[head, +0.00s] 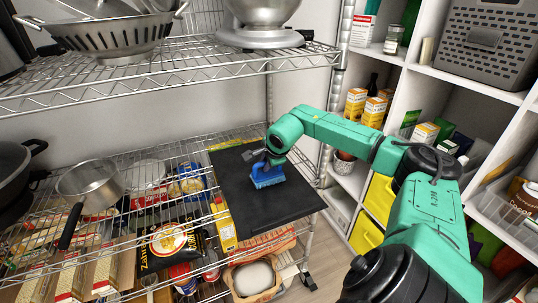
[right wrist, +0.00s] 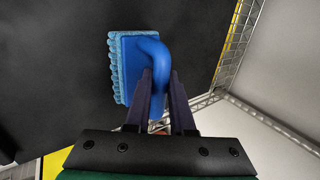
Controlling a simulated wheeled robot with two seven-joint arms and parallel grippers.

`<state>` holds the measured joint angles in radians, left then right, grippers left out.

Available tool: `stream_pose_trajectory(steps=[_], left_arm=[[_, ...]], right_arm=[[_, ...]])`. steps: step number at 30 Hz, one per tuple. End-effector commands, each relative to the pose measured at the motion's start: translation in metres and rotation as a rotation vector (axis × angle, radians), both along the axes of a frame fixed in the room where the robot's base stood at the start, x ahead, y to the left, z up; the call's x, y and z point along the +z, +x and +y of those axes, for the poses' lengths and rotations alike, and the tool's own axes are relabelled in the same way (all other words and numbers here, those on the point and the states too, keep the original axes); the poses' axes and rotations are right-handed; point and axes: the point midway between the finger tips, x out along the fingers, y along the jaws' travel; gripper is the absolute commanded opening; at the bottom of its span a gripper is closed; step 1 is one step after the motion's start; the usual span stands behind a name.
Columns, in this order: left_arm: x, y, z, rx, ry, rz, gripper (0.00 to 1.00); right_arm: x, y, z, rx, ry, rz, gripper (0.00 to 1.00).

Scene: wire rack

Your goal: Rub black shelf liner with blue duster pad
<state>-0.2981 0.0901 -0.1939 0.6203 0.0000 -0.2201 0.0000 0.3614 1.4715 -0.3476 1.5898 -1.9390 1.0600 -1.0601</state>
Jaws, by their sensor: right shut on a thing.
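The black shelf liner (head: 290,203) lies flat on the lower wire shelf in the head view. It also fills much of the right wrist view (right wrist: 50,70). The blue duster pad (head: 267,175) is over the liner's upper middle part. In the right wrist view the duster pad (right wrist: 125,65) shows a blue body, a curved handle and a fluffy lighter blue face. My right gripper (head: 266,155) is shut on its handle, with both dark fingers (right wrist: 160,88) around it. I cannot tell whether the pad's face touches the liner. My left gripper is not in view.
The upper wire shelf (head: 180,75) holds a colander (head: 105,35) and a mixer base. A saucepan (head: 90,187) stands left of the liner. Packets and boxes fill the shelf below. A white shelving unit (head: 470,85) with boxes stands at the right.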

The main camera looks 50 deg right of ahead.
Motion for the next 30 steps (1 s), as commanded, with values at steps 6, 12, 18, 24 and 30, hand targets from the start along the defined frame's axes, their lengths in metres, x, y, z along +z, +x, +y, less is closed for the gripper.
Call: stream_pose_trajectory(steps=[6, 12, 18, 24, 30], left_arm=[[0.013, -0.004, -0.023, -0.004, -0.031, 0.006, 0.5], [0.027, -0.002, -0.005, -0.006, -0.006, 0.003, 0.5], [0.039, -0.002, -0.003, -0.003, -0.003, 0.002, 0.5], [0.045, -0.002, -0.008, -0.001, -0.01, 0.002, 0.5], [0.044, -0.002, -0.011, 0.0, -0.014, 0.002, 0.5]], right_arm=[[0.027, -0.002, -0.002, -0.001, 0.0, 0.001, 0.0], [0.048, -0.003, -0.004, -0.004, -0.001, 0.0, 0.0], [0.068, -0.005, -0.006, -0.007, 0.0, -0.001, 0.0], [0.078, -0.006, -0.007, -0.009, 0.0, 0.0, 0.0], [0.078, -0.006, -0.007, -0.008, 0.001, 0.0, 0.0]])
